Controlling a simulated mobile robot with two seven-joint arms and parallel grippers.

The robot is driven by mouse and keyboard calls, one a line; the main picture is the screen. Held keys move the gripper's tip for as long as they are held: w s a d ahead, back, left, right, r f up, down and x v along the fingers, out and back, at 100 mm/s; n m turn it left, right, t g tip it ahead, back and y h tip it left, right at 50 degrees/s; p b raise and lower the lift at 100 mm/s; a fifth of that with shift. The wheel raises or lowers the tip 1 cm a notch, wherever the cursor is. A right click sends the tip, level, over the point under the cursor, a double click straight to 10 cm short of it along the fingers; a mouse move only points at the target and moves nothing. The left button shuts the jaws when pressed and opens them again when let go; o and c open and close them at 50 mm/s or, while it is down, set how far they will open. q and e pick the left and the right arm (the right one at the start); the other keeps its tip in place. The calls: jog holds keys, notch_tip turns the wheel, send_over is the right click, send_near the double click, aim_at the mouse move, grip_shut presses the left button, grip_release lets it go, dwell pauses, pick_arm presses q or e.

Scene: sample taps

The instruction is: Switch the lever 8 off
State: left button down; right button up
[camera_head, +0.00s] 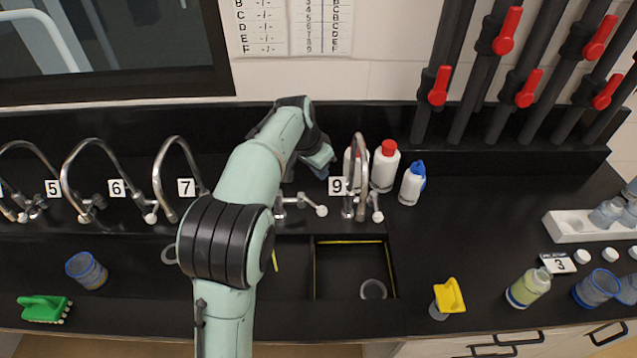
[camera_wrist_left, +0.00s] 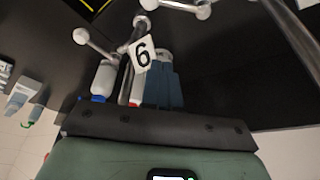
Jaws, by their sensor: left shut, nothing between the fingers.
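The lever of tap 8 (camera_head: 302,203) has a white knob and points right along the counter, just left of tap 9. Tap 8's label and spout are hidden behind my left arm. The lever's white knob shows at the top of the left wrist view (camera_wrist_left: 203,11), which appears upside down. My left gripper (camera_head: 321,170) is shut and empty, above and behind this lever, close to the "9" label. Its blue-grey fingers show in the wrist view (camera_wrist_left: 163,60). They look apart from the lever. My right gripper is not in view.
Tap 9 (camera_head: 358,145) and its lever (camera_head: 377,215) stand right beside tap 8. White bottles (camera_head: 385,167) stand behind tap 9. The sink (camera_head: 350,242) lies in front. Taps 6 and 7 (camera_head: 172,140) are to the left.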

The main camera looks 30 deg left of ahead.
aim_at(312, 204)
pick_arm(q)
notch_tip(312, 204, down, 9)
jog(key=shift+s+f, duration=0.2)
jog(key=shift+s, duration=0.1)
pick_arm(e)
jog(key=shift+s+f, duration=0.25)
pick_arm(q)
jog(key=shift+a, duration=0.1)
